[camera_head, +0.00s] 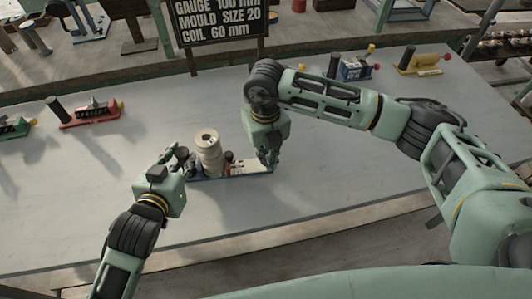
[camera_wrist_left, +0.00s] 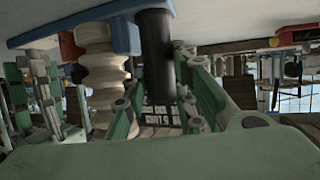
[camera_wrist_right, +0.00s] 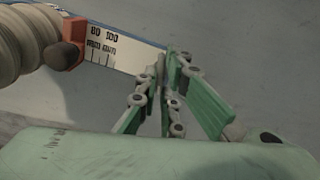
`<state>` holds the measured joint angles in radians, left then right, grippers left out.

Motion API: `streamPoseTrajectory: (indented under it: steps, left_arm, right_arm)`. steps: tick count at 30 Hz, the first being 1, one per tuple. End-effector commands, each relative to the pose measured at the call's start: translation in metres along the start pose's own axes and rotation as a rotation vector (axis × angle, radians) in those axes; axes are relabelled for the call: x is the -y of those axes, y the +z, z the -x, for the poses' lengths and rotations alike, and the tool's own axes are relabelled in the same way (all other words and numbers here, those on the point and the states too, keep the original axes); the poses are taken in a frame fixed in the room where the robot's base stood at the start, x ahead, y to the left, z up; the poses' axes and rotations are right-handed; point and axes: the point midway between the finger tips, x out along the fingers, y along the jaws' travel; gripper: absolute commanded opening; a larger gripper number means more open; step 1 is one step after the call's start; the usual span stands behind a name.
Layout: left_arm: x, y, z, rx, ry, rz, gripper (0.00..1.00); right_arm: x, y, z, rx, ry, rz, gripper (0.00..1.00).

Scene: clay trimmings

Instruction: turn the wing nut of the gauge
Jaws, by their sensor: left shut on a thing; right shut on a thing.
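The gauge (camera_head: 245,170) lies on the grey table, with a blue base and a white scale. A cream ribbed coil (camera_head: 208,150) stands on it. In the right wrist view a red slider (camera_wrist_right: 75,31) with a dark knob (camera_wrist_right: 64,56) sits left of the "80" and "100" marks; I cannot tell whether the knob is the wing nut. My left gripper (camera_head: 180,155) is shut on the upright black post (camera_wrist_left: 155,45) at the gauge's left end. My right gripper (camera_head: 268,156) is shut on the scale's right end (camera_wrist_right: 140,60).
A sign (camera_head: 218,18) behind reads "GAUGE 100 mm, MOULD SIZE 20, COIL 60 mm". Other gauges stand on the table: red (camera_head: 90,115) and green (camera_head: 14,129) at left, blue (camera_head: 355,70) and yellow (camera_head: 420,65) at back right. The table front is clear.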

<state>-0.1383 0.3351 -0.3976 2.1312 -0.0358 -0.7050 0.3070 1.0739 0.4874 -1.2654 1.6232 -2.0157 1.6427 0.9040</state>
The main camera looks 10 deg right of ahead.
Motion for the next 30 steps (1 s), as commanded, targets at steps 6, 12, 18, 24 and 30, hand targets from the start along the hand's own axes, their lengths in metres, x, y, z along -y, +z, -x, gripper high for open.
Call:
streamPoseTrajectory:
  steps: [6,12,18,24,30]
  left_arm:
    - [-0.002,0.009,-0.001,0.021,0.004,0.007,0.0]
    - [-0.002,0.009,-0.001,0.021,0.004,0.008,0.0]
    - [-0.002,0.009,-0.001,0.021,0.003,0.009,0.0]
    - [-0.002,0.009,-0.001,0.021,0.003,0.009,0.0]
    - [-0.002,0.009,-0.001,0.021,0.003,0.009,0.0]
  right_arm:
    - [-0.003,0.002,0.001,0.006,0.008,-0.001,0.1]
    - [-0.002,0.001,0.0,0.003,0.004,0.0,0.26]
    - [-0.001,0.0,0.0,0.001,0.002,0.0,0.26]
    - [-0.001,0.001,0.009,0.003,0.002,0.0,0.26]
    - [0.0,0.001,0.047,0.007,0.003,0.001,0.26]
